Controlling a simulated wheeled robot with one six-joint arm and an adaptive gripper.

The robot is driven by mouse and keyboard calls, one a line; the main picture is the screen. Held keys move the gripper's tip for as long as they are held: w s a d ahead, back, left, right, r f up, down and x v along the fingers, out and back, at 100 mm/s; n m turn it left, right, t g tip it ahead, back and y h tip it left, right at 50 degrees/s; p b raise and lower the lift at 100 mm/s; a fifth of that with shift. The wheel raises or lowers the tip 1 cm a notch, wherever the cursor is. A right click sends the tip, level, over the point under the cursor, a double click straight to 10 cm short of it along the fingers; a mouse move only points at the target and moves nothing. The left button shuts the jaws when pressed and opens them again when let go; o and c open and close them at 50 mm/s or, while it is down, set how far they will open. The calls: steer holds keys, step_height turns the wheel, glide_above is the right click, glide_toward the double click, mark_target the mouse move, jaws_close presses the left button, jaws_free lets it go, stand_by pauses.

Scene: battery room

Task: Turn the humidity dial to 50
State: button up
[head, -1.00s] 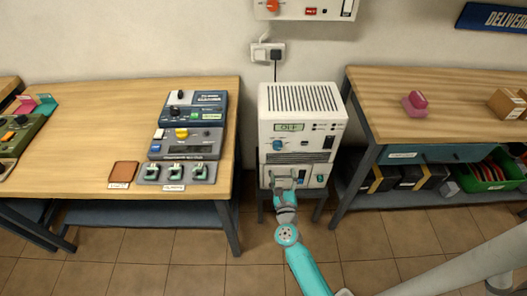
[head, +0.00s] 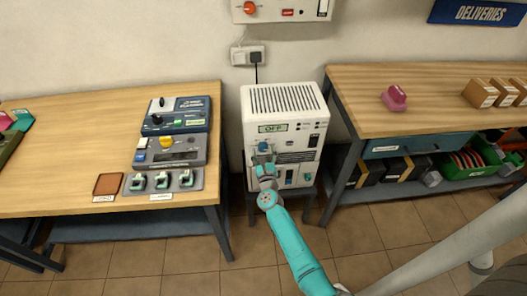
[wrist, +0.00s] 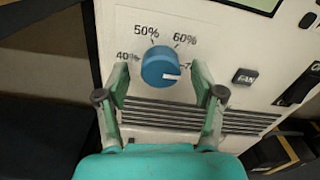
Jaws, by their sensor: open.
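The blue humidity dial (wrist: 158,64) is on the front of a white cabinet unit (head: 284,100). Around it in the wrist view are 40%, 50%, 60% and a partly hidden mark starting with 7. Its white pointer line faces right, near that partly hidden mark. The dial also shows in the head view (head: 263,146). My gripper (wrist: 160,75) is open, with one finger on each side of the dial; I cannot tell whether they touch it. The unit's small display (head: 272,127) reads OFF.
A FAN button (wrist: 245,76) is right of the dial, and vent slots (wrist: 160,113) lie below it. A table with instruments (head: 70,130) stands left; a workbench (head: 440,95) stands right. Floor in front is clear.

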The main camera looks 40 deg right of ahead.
steer(key=shift+w+d, duration=0.2)
steer(key=shift+w, duration=0.05)
steer(key=c, duration=1.1)
steer(key=shift+c, duration=0.2)
